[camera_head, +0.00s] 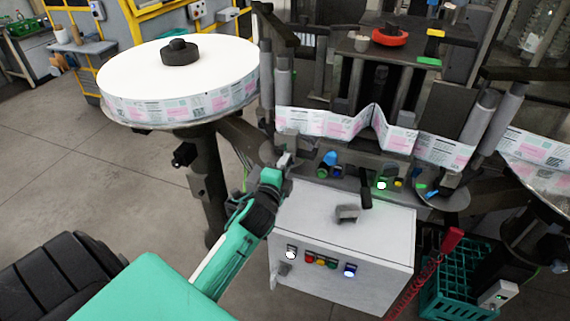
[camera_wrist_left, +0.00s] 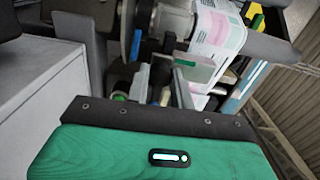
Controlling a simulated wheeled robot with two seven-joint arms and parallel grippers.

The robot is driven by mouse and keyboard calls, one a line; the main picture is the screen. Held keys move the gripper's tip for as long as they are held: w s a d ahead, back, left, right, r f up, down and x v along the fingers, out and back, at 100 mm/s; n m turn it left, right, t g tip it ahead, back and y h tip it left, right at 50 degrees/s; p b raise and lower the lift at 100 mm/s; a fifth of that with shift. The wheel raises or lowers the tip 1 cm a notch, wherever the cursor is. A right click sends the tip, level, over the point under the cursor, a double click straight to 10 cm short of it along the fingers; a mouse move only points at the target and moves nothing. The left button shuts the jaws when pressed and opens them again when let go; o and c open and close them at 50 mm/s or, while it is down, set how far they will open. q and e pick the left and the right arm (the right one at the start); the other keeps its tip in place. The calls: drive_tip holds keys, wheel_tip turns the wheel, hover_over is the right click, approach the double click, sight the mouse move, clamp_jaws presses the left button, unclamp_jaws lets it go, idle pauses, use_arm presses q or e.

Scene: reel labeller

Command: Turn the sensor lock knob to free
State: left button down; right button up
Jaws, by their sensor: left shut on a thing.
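My left arm reaches in from the lower left in the head view. Its gripper (camera_head: 287,160) is at the left end of the machine's front ledge, below the label web. It is shut on a small part there, seemingly the sensor lock knob, which the fingers mostly hide. The knob's setting cannot be read. In the left wrist view the gripper's dark fingers (camera_wrist_left: 160,85) point at the machine, beside a grey-green block (camera_wrist_left: 195,68). My right gripper is not in view.
A blue-topped knob (camera_head: 329,158) stands on the ledge right of the gripper. A white control box (camera_head: 345,235) with coloured buttons is below. A large label reel (camera_head: 130,75) stands left. The printed web (camera_head: 325,123) runs above. A green crate (camera_head: 455,290) sits lower right.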

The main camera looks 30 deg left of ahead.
use_arm(q)
drive_tip(key=n+p, duration=0.2)
drive_tip(key=n, duration=0.8)
drive_tip(key=shift+f+n, duration=0.1)
drive_tip(key=shift+n, duration=0.4)
drive_tip(key=c, duration=1.2)
unclamp_jaws()
drive_tip(key=b+v, duration=0.3)
drive_tip(key=v, duration=1)
drive_tip(key=shift+s+b, duration=0.35)
drive_tip(key=shift+s, duration=0.05)
